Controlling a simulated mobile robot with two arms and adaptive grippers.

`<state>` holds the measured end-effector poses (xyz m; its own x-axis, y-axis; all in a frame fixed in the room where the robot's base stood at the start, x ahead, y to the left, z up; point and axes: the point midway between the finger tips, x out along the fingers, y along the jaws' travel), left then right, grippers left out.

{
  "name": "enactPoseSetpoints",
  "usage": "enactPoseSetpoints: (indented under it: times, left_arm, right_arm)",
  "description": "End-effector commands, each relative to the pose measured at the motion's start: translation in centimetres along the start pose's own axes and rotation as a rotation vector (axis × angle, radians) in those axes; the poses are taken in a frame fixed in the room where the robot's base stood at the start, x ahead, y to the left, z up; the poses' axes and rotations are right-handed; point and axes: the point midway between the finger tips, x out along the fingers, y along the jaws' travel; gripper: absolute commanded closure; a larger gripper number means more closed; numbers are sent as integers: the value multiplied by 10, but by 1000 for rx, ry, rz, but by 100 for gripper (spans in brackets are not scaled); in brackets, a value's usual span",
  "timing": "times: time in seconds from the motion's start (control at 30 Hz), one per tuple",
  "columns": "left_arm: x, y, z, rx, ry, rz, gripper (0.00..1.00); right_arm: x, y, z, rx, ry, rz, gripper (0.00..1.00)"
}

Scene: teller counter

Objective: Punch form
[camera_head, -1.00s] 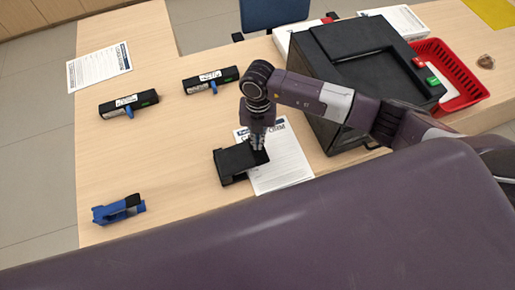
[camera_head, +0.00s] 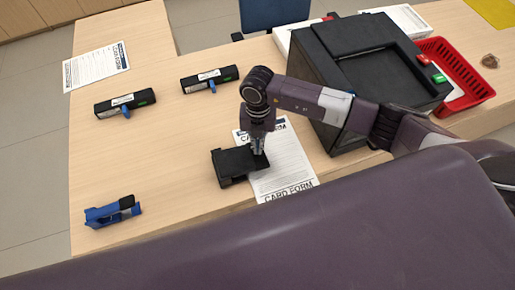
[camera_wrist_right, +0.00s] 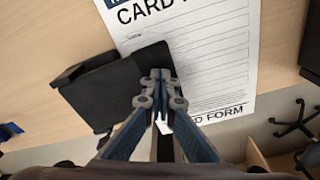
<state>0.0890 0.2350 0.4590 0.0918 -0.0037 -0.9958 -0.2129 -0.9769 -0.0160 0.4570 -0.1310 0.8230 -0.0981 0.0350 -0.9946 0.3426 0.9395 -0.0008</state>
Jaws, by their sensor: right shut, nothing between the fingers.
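The card form (camera_head: 285,165) is a white printed sheet lying on the counter, and it also shows in the right wrist view (camera_wrist_right: 215,60). The black hole punch (camera_head: 232,166) sits over the form's left edge, and it fills the left middle of the right wrist view (camera_wrist_right: 95,95). My right gripper (camera_head: 259,150) points down at the punch's right end, fingers together with nothing between them. In the right wrist view its fingertips (camera_wrist_right: 160,80) overlap the punch's right part. I cannot tell for sure whether they touch it. My left gripper is not in view.
A blue stapler (camera_head: 112,212) lies at the front left. Two black stamp-like devices (camera_head: 125,103) (camera_head: 210,79) lie further back. Another sheet (camera_head: 96,66) is at the back left. A large black machine (camera_head: 365,70) and a red basket (camera_head: 462,78) stand to the right.

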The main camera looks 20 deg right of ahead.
Motion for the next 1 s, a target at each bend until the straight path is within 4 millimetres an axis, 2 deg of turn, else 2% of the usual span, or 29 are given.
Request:
enactPoseSetpoints:
  times: [0.1, 0.2, 0.57, 0.67, 1.0]
  left_arm:
    - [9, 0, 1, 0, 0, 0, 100]
    - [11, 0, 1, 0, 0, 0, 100]
    - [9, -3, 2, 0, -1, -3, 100]
    - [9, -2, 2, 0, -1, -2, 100]
    - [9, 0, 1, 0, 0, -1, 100]
  right_arm:
    - [-5, 0, 19, 4, -8, 0, 100]
    - [-9, 0, 26, 3, -5, 1, 100]
    - [-17, 0, 26, 2, -6, 2, 100]
    - [-30, 0, 26, 2, -7, 2, 100]
    - [-102, 0, 26, 1, -8, 2, 100]
